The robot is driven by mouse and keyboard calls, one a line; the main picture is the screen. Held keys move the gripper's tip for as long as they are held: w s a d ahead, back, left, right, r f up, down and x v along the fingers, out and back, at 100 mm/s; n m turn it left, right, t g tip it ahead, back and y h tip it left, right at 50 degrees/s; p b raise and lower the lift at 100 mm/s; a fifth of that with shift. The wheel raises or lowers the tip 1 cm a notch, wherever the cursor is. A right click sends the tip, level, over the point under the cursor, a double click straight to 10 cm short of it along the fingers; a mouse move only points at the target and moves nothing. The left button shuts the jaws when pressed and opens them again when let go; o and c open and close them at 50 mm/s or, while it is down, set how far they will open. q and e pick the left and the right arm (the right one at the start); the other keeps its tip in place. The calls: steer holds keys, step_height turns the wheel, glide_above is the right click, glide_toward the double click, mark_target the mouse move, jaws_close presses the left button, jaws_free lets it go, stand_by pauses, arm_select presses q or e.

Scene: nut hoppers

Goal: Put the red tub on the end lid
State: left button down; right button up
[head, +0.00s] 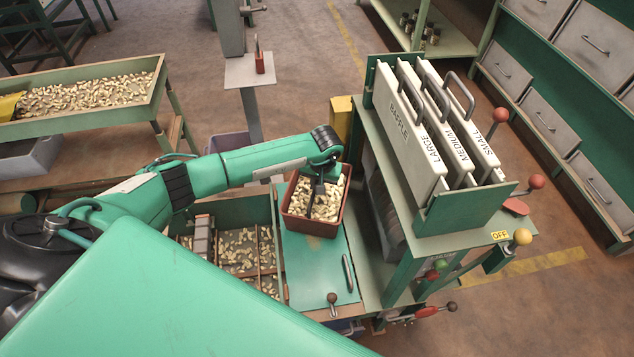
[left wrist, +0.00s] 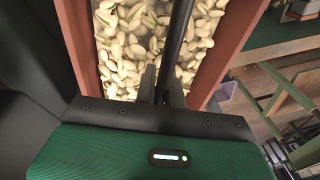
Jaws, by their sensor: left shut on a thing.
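The red tub (head: 309,228), filled with pale nuts, is over the far part of a flat green lid (head: 318,268), which I take to be the end lid. I cannot tell whether its base touches the lid. My left gripper (head: 318,190) reaches down into the tub's middle and is shut on its dark bar. The left wrist view shows the gripper's fingers (left wrist: 162,88) at that bar, between the tub's red walls (left wrist: 222,50). The tub looks about level. The lid's near part is bare, with a handle (head: 347,273). My right gripper is not in view.
Open compartments with nuts (head: 240,245) lie left of the lid. A machine with upright panels marked BAFFLE, LARGE, MEDIUM and SMALL (head: 430,120) stands close on the right. A ball-topped lever (head: 332,298) stands at the lid's near edge. A nut trough (head: 90,97) is at far left.

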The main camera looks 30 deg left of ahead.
arm_select(q)
steer(key=c, duration=1.5)
jaws_free()
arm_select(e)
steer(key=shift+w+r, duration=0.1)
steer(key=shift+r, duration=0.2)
arm_select(q)
steer(key=shift+r, duration=0.35)
step_height(320, 180, up, 11)
steer(key=d, duration=0.2)
steer(key=shift+s+r, duration=0.2)
steer(key=shift+s, duration=0.2)
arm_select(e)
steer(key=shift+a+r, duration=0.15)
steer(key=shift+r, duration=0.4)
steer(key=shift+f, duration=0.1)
